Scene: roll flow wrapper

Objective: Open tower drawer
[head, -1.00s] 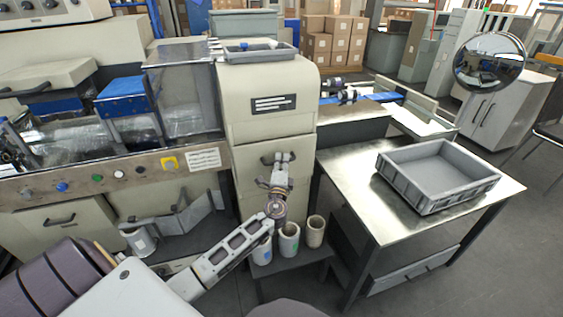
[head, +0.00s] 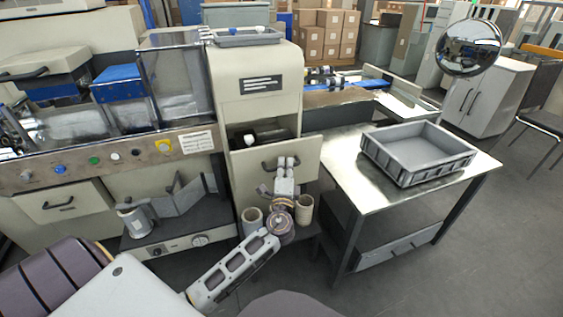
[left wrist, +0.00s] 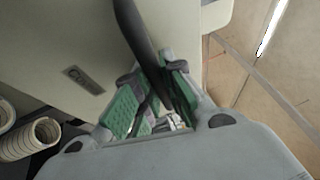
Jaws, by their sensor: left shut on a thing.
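The tower (head: 256,105) is a tall beige cabinet in the middle of the head view. Its drawer (head: 300,147) is pulled out, and a dark gap shows above the front, with a whitish item (head: 249,139) inside. My left gripper (head: 282,166) is at the drawer front, shut on the dark handle (left wrist: 143,38). In the left wrist view the green-padded fingers (left wrist: 150,100) close around the handle, beside the beige front with a small label plate (left wrist: 84,79). My right gripper is not in view.
Cardboard-coloured tubes (head: 303,209) stand on a low dark shelf just below the drawer. A metal table (head: 362,191) with a grey crate (head: 419,155) stands to the right. A round mirror (head: 468,47) hangs above. Floor is free at the lower right.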

